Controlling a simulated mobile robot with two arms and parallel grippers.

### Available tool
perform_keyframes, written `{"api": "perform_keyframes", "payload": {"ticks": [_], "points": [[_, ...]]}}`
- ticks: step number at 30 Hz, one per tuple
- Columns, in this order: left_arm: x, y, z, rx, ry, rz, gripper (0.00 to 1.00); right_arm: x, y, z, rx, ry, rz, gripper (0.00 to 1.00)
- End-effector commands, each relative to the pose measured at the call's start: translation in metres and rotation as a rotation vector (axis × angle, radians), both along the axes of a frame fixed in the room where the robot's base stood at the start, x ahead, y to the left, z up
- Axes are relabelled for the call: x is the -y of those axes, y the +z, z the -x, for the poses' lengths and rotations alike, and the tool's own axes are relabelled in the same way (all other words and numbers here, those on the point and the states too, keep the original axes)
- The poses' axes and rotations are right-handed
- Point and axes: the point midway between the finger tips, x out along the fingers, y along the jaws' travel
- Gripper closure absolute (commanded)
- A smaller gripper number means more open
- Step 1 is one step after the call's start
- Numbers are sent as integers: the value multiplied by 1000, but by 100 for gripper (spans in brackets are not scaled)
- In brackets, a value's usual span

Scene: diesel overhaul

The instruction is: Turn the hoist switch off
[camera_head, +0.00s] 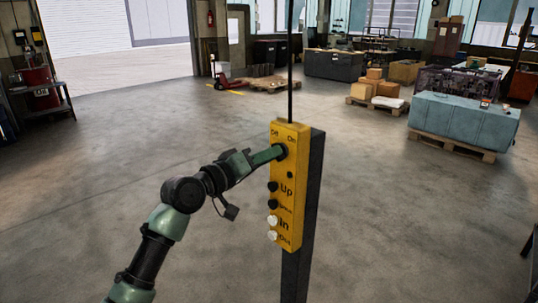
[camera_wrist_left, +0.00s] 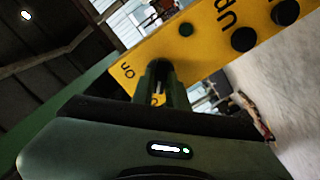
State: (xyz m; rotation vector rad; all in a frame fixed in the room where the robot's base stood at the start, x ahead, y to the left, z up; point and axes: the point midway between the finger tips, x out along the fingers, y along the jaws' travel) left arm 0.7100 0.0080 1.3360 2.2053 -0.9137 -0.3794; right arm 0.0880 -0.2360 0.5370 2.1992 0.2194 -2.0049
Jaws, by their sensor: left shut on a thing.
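The yellow hoist control box (camera_head: 290,215) is mounted on a dark upright post in the middle of the head view. "Off" and "On" are marked at its top, above the hoist switch. My left gripper (camera_head: 280,151) reaches in from the left and is shut on the switch, its fingertips against the box face. The fingers hide most of the switch, so I cannot tell which way it is turned. In the left wrist view the fingers (camera_wrist_left: 160,82) meet the yellow box (camera_wrist_left: 200,45) beside the "On" mark. My right gripper is not in view.
Below the switch are black buttons (camera_head: 273,187) by "Up" and white buttons (camera_head: 272,220) by "In". A thin cable runs upward from the box. The floor around the post is clear; a blue covered load (camera_head: 460,122) on a pallet stands far right.

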Motion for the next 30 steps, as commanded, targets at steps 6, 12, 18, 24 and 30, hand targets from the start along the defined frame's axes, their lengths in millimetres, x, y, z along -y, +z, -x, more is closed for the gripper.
{"api": "perform_keyframes", "payload": {"ticks": [6,12,18,24,30], "points": [[0,-1,0,0,0,-2,80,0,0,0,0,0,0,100],[0,-1,0,0,0,-2,64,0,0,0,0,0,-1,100],[-2,-1,1,1,1,-2,64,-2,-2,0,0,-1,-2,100],[-20,-5,19,3,2,-4,64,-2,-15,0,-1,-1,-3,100],[-44,-4,42,4,3,-4,64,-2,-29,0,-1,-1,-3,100]]}}
